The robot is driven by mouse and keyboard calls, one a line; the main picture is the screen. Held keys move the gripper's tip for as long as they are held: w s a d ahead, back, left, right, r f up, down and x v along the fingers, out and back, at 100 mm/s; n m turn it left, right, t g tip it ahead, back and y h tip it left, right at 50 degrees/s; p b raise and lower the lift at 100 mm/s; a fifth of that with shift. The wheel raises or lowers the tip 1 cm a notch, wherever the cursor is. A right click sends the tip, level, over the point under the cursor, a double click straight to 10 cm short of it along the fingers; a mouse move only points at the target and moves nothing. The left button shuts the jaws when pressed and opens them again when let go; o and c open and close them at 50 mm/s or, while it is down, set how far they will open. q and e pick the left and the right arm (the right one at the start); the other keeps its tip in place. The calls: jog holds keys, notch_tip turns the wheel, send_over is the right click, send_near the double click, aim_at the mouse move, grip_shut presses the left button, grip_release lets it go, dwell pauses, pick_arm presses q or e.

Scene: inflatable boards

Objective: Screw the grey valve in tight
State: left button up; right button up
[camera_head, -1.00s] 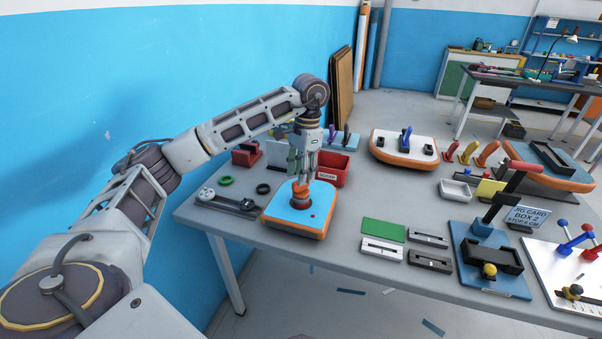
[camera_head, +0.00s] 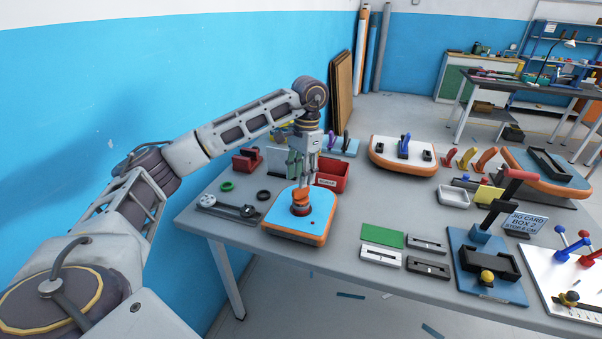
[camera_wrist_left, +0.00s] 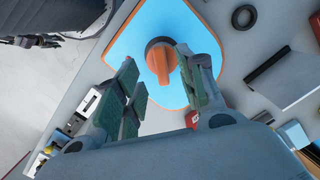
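The valve (camera_head: 301,198) sits upright in the blue-topped board with orange sides (camera_head: 320,205) near the table's left end. It has an orange winged handle and a dark grey collar. In the left wrist view the orange handle of the valve (camera_wrist_left: 161,63) shows clearly, with the grey collar partly behind it and blue board (camera_wrist_left: 128,50) around it. My left gripper (camera_head: 302,177) points down just above the valve. In the wrist view its green-padded fingers (camera_wrist_left: 162,88) are spread on either side of the handle, holding nothing. My right gripper is in neither view.
A red bin (camera_head: 331,174) stands close behind the board. A green ring (camera_head: 227,186), a black ring (camera_head: 263,195) and a grey bar tool (camera_head: 228,207) lie to its left. Several fixtures and another orange-edged board (camera_head: 404,155) occupy the right.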

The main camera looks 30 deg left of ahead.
pick_arm(q)
jog(key=shift+n, duration=1.4)
jog(key=shift+n+h+p, duration=0.4)
jog(key=shift+n+p, duration=0.1)
jog(key=shift+n, duration=1.5)
jog(key=shift+n, duration=0.3)
jog(key=shift+n, duration=1.7)
jog(key=shift+n, duration=0.3)
